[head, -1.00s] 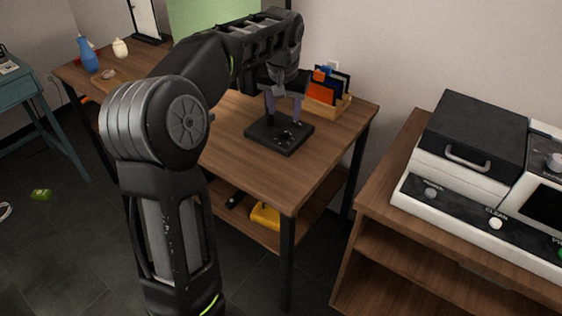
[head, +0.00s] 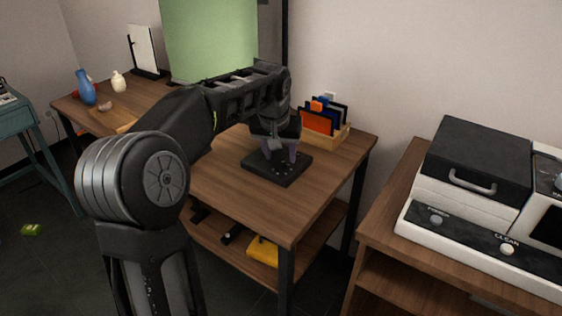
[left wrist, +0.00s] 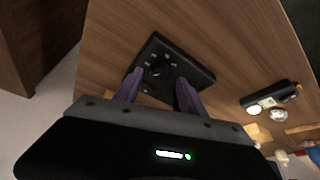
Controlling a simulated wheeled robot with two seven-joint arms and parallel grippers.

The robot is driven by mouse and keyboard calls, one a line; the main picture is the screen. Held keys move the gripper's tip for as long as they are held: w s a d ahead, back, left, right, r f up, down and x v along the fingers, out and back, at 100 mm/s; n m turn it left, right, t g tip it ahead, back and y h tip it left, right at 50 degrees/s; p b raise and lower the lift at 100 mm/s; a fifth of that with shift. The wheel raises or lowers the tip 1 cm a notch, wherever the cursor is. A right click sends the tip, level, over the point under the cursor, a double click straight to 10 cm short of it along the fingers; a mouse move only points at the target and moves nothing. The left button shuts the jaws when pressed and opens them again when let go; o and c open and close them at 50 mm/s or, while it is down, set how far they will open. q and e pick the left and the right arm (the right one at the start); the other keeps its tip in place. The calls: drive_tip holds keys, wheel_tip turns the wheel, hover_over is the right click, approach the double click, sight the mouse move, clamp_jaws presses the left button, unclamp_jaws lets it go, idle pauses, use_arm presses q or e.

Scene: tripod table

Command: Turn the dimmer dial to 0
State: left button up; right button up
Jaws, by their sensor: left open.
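The dimmer (head: 290,174) is a flat black square box with pale marks on its top, lying on the wooden tripod table (head: 300,200). It also shows in the left wrist view (left wrist: 192,68), where a dark round dial (left wrist: 157,70) with light dots around it sits near the fingers. My left gripper (head: 279,160) points down over the box, its purple fingers open and close above the dial. In the left wrist view the open fingers (left wrist: 158,90) stand to either side of the dial's near side. I cannot tell whether they touch it. My right gripper is not in view.
A wooden holder (head: 338,133) with orange and dark folders stands behind the dimmer. A blue vase (head: 86,88) and a cream jar (head: 118,82) stand at the far left. A white machine with a black lid (head: 478,150) is on the right-hand cabinet. The table's front is clear.

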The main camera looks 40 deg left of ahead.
sight(281, 163)
use_arm(q)
drive_tip(key=shift+x, duration=1.8)
drive_tip(key=shift+c, duration=0.2)
clamp_jaws()
